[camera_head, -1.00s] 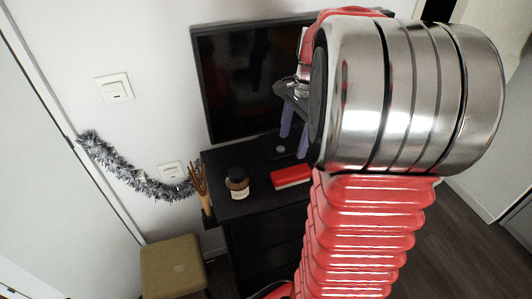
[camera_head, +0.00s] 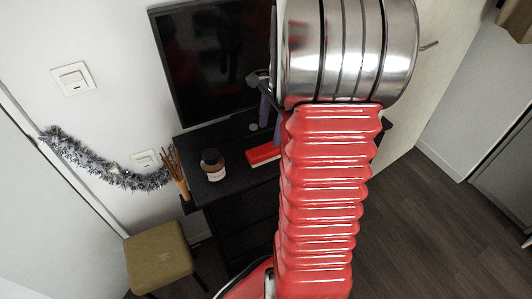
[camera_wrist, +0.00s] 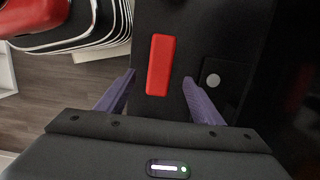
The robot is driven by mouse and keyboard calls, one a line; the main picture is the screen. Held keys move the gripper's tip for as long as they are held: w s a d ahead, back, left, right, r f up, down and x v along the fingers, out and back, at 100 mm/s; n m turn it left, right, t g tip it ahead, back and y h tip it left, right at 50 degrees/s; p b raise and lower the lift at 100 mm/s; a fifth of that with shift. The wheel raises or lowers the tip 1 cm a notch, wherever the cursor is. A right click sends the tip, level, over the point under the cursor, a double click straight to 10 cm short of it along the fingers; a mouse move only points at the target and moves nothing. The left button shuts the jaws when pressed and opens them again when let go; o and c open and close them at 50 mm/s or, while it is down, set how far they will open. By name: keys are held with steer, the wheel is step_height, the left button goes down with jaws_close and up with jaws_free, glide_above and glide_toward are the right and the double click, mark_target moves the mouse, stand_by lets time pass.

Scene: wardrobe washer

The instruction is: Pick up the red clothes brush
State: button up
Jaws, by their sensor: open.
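The red clothes brush (camera_head: 263,154) lies on top of the black cabinet (camera_head: 222,187), partly hidden behind my arm in the head view. In the wrist view the red brush (camera_wrist: 160,64) lies lengthwise up the picture, ahead of my fingers and between their lines. My gripper (camera_wrist: 160,90) is open and empty, with its two purple fingers to the left and right of the brush. In the head view my gripper (camera_head: 269,115) shows only in part beside the large metal joint of my arm, near the dark screen.
A dark jar (camera_head: 212,163) and a reed holder (camera_head: 178,177) stand left of the brush. A black screen (camera_head: 215,60) stands behind it. A small dark item with a pale disc (camera_wrist: 212,80) lies right of the brush. An olive stool (camera_head: 158,258) stands at lower left.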

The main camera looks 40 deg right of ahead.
mark_target(266, 148)
steer(key=shift+a+f, duration=0.15)
steer(key=shift+f, duration=0.8)
steer(key=shift+a+f, duration=0.1)
steer(key=shift+f, duration=0.8)
steer(key=shift+w+a+f, duration=0.15)
steer(key=shift+a+f, duration=0.05)
steer(key=shift+f, duration=1.1)
steer(key=shift+w+a+f, duration=0.1)
steer(key=shift+a+f, duration=0.1)
steer(key=shift+f, duration=1.1)
steer(key=shift+c, duration=0.5)
steer(key=c, duration=1.2)
steer(key=shift+r, duration=0.1)
steer(key=shift+r, duration=0.1)
